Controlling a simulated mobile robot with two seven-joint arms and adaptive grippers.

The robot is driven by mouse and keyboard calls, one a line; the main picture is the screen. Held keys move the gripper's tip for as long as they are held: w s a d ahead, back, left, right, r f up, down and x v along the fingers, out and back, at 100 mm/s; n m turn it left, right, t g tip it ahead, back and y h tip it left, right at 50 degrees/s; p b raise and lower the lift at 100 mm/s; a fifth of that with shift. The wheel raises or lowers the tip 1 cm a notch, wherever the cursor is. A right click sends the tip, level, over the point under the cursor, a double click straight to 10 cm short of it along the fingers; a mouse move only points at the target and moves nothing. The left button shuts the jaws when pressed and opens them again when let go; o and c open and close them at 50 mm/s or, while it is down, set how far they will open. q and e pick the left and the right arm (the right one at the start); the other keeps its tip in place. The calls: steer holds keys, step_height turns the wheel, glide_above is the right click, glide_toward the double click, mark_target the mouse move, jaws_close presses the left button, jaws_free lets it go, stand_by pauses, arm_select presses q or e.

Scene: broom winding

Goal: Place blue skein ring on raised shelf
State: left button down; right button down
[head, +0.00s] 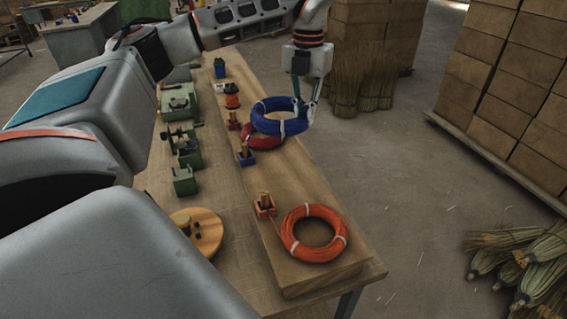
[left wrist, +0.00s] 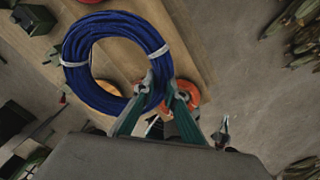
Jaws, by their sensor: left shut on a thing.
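My left gripper (head: 303,104) is shut on the right side of the blue skein ring (head: 262,123), which has white ties. The ring is held roughly flat over the raised shelf (head: 292,182), a long wooden board on the table. In the left wrist view the blue skein ring (left wrist: 76,48) reaches into the fingertips of the left gripper (left wrist: 160,88).
An orange skein ring (head: 318,252) lies near the shelf's front end. Green machines (head: 185,180) line the table. Stacked boxes (head: 505,85) and broom bundles (head: 535,255) are at right.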

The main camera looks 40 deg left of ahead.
arm_select(q)
steer(key=shift+w+a+f, duration=0.1)
step_height(320, 180, down, 15)
steer(key=shift+r, duration=0.1)
steer(key=shift+f, duration=0.6)
step_height(320, 180, down, 4)
steer(key=shift+r, duration=0.2)
arm_select(e)
steer(key=shift+s+d+f, duration=0.15)
steer(key=shift+s+d, duration=0.05)
steer(key=shift+d, duration=0.1)
arm_select(q)
steer(key=c, duration=2.1)
jaws_free()
steer(key=shift+f, duration=0.1)
arm_select(e)
steer(key=shift+a, duration=0.1)
steer(key=shift+s, duration=0.1)
